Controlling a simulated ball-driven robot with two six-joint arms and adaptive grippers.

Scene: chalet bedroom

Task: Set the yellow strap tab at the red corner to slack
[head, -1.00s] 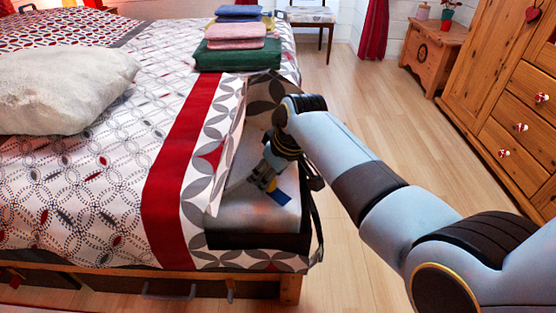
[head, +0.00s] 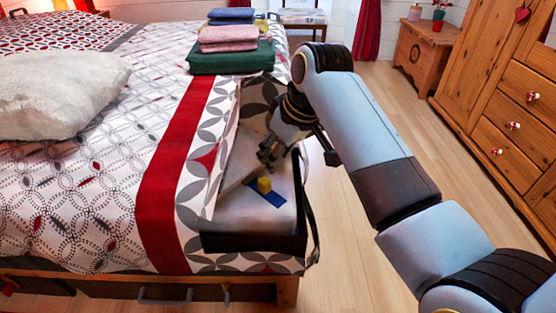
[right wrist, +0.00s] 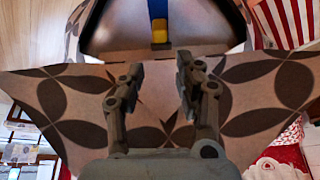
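The yellow strap tab (head: 264,185) sits at an end of a short blue strap (head: 270,197) on top of the exposed grey mattress corner (head: 250,217). In the right wrist view the tab (right wrist: 160,36) and strap (right wrist: 158,9) show beyond the fingers. My right gripper (head: 268,158) is just behind and above the tab, apart from it. I cannot tell the tab's setting. My left gripper is not in view.
A patterned cover with a red band (head: 166,190) lies left of the corner, its edge folded up. Folded towels (head: 228,55) and a pillow (head: 55,92) lie on the bed. A wooden dresser (head: 500,120) stands right, with free floor (head: 345,240) between.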

